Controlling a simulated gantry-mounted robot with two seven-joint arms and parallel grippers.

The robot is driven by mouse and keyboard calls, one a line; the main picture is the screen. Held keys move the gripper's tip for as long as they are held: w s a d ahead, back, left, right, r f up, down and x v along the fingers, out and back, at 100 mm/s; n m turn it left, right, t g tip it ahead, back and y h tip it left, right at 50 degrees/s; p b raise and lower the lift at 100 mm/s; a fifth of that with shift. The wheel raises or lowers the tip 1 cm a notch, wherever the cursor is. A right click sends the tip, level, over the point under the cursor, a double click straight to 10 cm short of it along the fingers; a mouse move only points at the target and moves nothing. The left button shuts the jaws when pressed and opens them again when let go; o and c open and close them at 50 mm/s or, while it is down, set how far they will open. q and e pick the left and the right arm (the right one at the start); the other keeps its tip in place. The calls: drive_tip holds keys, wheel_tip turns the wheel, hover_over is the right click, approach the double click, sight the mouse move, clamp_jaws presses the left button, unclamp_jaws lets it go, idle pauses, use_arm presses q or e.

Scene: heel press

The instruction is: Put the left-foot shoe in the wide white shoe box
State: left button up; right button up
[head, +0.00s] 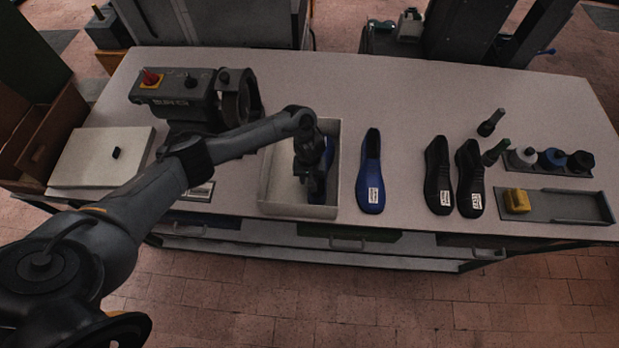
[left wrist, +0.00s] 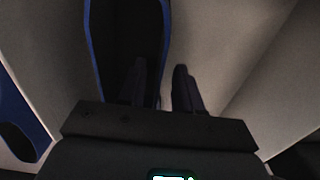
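The wide white shoe box (head: 298,210) stands open on the table. A blue shoe (head: 328,152) lies inside it toward the right wall, partly hidden by my left gripper (head: 316,193), which reaches down into the box. In the left wrist view the shoe's dark opening and blue rim (left wrist: 95,60) show. My left gripper (left wrist: 160,72) has its fingers apart there, one over the shoe's opening and one outside its rim, with pale box floor showing between. A second blue shoe (head: 370,180), with a white label, lies on the table right of the box. My right gripper is not in view.
Two black shoes (head: 438,175) (head: 469,178) lie farther right, near bottles (head: 553,158) and a grey tray (head: 575,207) with a yellow block (head: 517,201). A grey machine (head: 190,95) and a white flat panel (head: 75,160) are at left. The table's back middle is clear.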

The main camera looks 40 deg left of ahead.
use_arm(q)
wheel_tip(320, 180, up, 12)
drive_tip(key=p, duration=0.5)
drive_tip(key=s+d+m+t+h, duration=0.2)
drive_tip(key=s+d+m+t, duration=0.15)
drive_tip(key=d, duration=0.85)
drive_tip(key=s+d+m+t+h, duration=0.25)
drive_tip(key=d+m, duration=0.25)
drive_tip(key=d, duration=0.7)
drive_tip(key=s+a+r+g+y, duration=0.1)
drive_tip(key=s+a+r+y, duration=0.1)
drive_tip(key=s+a, duration=0.5)
drive_tip(key=s+a+r+g+y, duration=0.1)
drive_tip(key=s+a+r, duration=0.3)
drive_tip(key=s+a, duration=0.4)
drive_tip(key=s+y, duration=0.1)
drive_tip(key=s, duration=0.1)
drive_tip(key=shift+s+a, duration=0.3)
drive_tip(key=shift+r+m, duration=0.1)
drive_tip(key=shift+m, duration=0.15)
drive_tip(key=shift+r+p, duration=0.25)
drive_tip(key=shift+p, duration=0.25)
